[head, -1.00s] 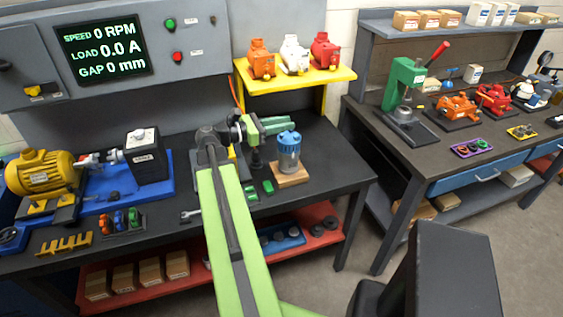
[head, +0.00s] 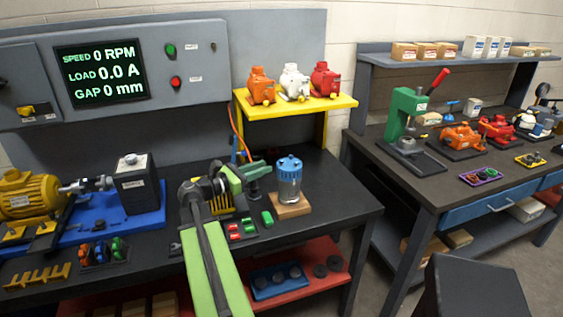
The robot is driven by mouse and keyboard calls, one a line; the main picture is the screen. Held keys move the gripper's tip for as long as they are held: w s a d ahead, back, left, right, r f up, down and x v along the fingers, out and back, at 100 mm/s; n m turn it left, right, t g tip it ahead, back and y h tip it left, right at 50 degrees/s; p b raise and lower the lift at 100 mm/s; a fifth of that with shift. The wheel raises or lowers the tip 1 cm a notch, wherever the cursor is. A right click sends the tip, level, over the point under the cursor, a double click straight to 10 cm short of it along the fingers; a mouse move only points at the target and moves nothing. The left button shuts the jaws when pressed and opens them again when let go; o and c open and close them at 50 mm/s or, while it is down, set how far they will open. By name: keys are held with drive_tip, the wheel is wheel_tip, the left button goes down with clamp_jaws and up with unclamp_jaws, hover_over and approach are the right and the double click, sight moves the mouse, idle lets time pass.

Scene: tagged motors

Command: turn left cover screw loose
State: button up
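My gripper (head: 251,176), with green and dark parts, is over the middle of the workbench, left of a clear canister with a blue lid (head: 289,167). A dark upright piece shows below it; I cannot tell whether it is held. The finger gap is too small to read. Behind and below my arm is a dark unit with yellow fins (head: 222,204), mostly hidden. No cover screw can be made out, and I cannot tell whether the gripper touches anything.
Red and green blocks (head: 242,229) lie near the canister's wooden base (head: 290,208). A yellow motor (head: 28,196) and a black box (head: 136,184) stand left. A panel (head: 105,73) reads 0 RPM. The bench's right end is clear.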

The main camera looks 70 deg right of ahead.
sight(281, 160)
drive_tip(key=x, duration=0.8)
drive_tip(key=shift+s+d+f, duration=0.1)
drive_tip(key=shift+s+d, duration=0.05)
drive_tip(key=shift+d, duration=0.1)
clamp_jaws()
